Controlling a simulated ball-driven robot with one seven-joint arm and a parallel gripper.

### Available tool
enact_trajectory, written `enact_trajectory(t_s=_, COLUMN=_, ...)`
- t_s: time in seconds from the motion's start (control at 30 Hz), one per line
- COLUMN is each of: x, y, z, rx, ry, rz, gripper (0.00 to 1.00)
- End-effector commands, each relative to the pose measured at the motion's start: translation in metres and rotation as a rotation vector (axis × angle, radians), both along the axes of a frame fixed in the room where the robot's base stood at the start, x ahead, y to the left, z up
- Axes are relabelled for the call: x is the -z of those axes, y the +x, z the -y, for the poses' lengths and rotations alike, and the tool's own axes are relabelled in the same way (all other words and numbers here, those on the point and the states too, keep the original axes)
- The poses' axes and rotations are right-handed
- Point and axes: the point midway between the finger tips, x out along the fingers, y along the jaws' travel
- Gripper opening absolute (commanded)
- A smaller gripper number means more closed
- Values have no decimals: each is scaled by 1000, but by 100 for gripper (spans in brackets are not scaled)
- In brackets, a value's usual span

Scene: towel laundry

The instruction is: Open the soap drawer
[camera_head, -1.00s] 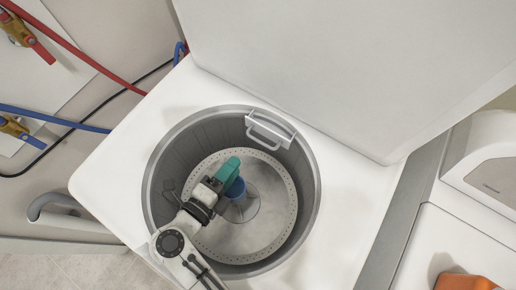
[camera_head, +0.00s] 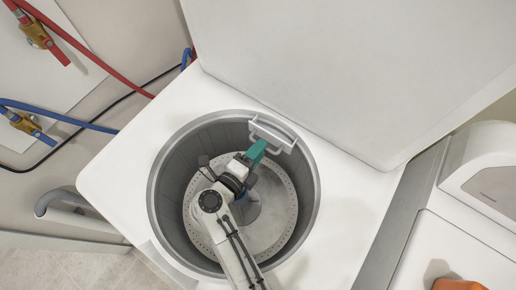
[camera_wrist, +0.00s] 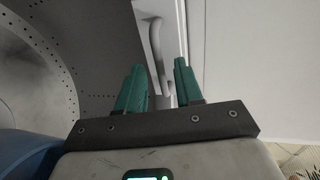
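The soap drawer (camera_head: 273,134) is a small white drawer with a loop handle at the upper right rim of the washer's drum opening. My gripper (camera_head: 256,151) has teal fingers and is just below the handle in the head view. In the wrist view my gripper (camera_wrist: 158,82) has its two fingers apart with nothing between them. The drawer handle (camera_wrist: 157,50) shows beyond the fingertips, near the gap between them. I cannot tell whether the fingertips touch it.
The top-loading washer (camera_head: 130,170) has its lid (camera_head: 340,70) raised behind the drum. The drum rim (camera_head: 152,190) surrounds my arm. A white machine (camera_head: 440,240) with an orange cloth (camera_head: 457,285) is at right.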

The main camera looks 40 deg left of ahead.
Motion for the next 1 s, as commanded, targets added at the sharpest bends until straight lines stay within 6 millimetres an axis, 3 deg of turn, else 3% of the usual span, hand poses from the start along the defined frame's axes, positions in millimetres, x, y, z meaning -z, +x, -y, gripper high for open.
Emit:
enact_trajectory(t_s=0.37, x=1, y=5, z=0, rx=0, ry=1, rz=0, gripper=35)
enact_trajectory(t_s=0.73, x=1, y=5, z=0, rx=0, ry=0, rz=0, gripper=0)
enact_trajectory(t_s=1.0, x=1, y=5, z=0, rx=0, ry=0, rz=-1, gripper=0)
